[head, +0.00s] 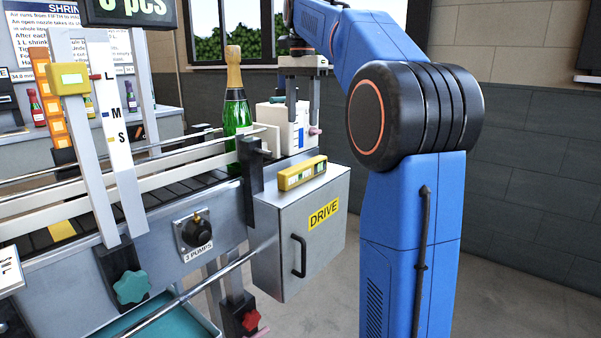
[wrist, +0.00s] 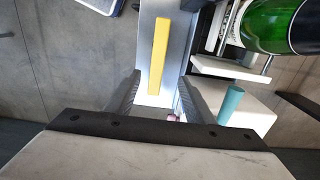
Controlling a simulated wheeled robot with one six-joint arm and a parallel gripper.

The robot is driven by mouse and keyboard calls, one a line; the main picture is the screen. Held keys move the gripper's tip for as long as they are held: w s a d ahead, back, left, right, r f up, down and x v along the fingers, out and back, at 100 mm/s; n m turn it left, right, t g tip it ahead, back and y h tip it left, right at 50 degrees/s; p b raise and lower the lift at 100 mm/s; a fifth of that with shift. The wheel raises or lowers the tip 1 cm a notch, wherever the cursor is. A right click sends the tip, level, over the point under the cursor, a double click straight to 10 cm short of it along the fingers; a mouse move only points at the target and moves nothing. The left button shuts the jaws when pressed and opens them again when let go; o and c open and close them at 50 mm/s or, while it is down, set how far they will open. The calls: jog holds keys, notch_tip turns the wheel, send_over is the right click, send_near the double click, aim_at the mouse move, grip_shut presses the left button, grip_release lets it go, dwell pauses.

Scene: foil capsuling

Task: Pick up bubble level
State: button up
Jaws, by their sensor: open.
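The bubble level is a yellow bar (head: 302,172) lying flat on top of the grey DRIVE cabinet (head: 312,235) in the head view. In the wrist view the yellow bar (wrist: 160,55) runs lengthwise on the pale cabinet top, its near end close to the space between my fingers. My gripper (head: 302,115) points down above and behind the level in the head view, in front of or beside a white box. Its two fingers are apart with nothing between them, and they also show in the wrist view (wrist: 157,97).
A green bottle with gold foil (head: 236,105) stands on the conveyor, left of my gripper. The white box (head: 283,130) is close by. Guide rails (head: 180,155) run along the conveyor. Another yellow block (head: 68,79) sits on a post. Floor right of the cabinet is clear.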

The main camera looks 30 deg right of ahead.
send_over(304, 164)
jog(key=f, duration=0.9)
jog(key=shift+w+a+f, duration=0.1)
jog(key=shift+w+f, duration=0.1)
jog(key=shift+w, duration=0.1)
jog(key=shift+s+d+f, duration=0.1)
jog(key=shift+f, duration=1.35)
jog(key=shift+s+d+f, duration=0.1)
jog(key=shift+f, duration=1.35)
grip_shut()
